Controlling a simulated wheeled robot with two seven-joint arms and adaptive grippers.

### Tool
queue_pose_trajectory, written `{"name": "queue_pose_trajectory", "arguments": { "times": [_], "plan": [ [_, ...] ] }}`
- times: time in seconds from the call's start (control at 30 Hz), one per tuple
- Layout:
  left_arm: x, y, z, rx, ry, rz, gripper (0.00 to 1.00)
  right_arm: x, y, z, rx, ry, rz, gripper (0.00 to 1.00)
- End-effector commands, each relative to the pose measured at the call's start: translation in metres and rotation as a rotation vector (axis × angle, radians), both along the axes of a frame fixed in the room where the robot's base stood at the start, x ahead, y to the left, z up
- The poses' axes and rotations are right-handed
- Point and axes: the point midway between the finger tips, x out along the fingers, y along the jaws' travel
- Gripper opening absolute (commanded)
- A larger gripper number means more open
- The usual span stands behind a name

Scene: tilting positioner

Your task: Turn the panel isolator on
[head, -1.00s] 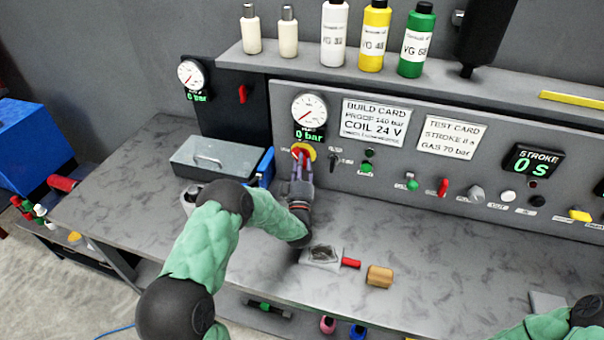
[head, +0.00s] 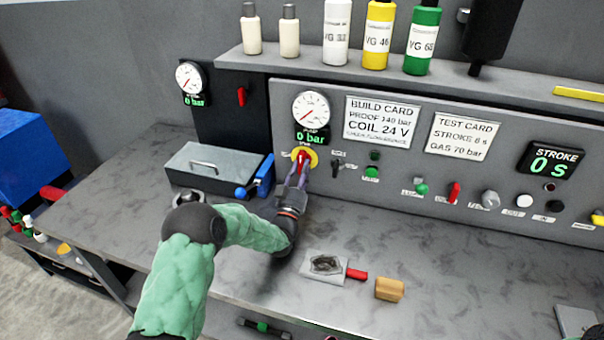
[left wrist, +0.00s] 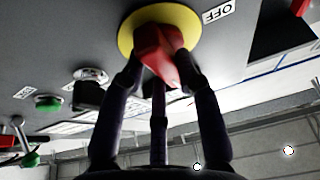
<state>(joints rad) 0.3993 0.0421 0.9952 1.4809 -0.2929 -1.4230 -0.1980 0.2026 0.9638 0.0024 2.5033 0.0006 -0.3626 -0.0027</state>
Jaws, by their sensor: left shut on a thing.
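The panel isolator is a red handle on a yellow round plate (head: 312,155), low on the grey panel under the pressure gauge. My left gripper (head: 300,172) reaches up to it from below and is shut on the red handle. In the left wrist view the red handle (left wrist: 157,50) sits between the fingers, in front of the yellow plate (left wrist: 190,20), with an OFF label (left wrist: 218,12) beside the plate. The handle looks slightly slanted there. The fingers partly hide the handle in the head view.
Right of the isolator are a small black selector (head: 336,166) and a green button (head: 371,172). A grey metal box (head: 218,166) and a blue item (head: 263,178) stand close on the left.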

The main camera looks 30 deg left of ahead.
Motion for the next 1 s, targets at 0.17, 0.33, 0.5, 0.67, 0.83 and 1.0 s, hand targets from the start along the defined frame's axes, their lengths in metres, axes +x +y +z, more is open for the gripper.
{"name": "queue_pose_trajectory", "arguments": {
  "times": [0.17, 0.33, 0.5, 0.67, 0.83, 1.0],
  "plan": [
    [-0.0003, -0.0003, -0.0019, 0.009, 0.006, 0.000, 0.00, 0.0001, -0.0001, -0.0011, 0.000, 0.000, 0.000, 0.45],
    [-0.0002, -0.0002, -0.0017, 0.009, 0.006, 0.000, 0.00, 0.0001, 0.0000, -0.0010, 0.000, 0.000, 0.000, 0.45],
    [-0.0002, -0.0002, -0.0017, 0.009, 0.006, 0.000, 0.50, 0.0001, 0.0000, -0.0010, 0.000, 0.000, 0.000, 0.45],
    [-0.0001, 0.0000, -0.0010, 0.008, 0.005, -0.001, 0.57, 0.0001, 0.0000, -0.0010, 0.000, 0.000, 0.000, 0.45],
    [-0.0002, 0.0001, -0.0006, 0.008, 0.003, -0.001, 0.57, 0.0001, -0.0001, -0.0011, 0.000, 0.000, 0.000, 0.45],
    [-0.0082, -0.0018, -0.0050, 0.008, 0.006, -0.001, 0.57, 0.0001, -0.0001, -0.0011, 0.000, 0.000, 0.000, 0.45]
  ]
}}
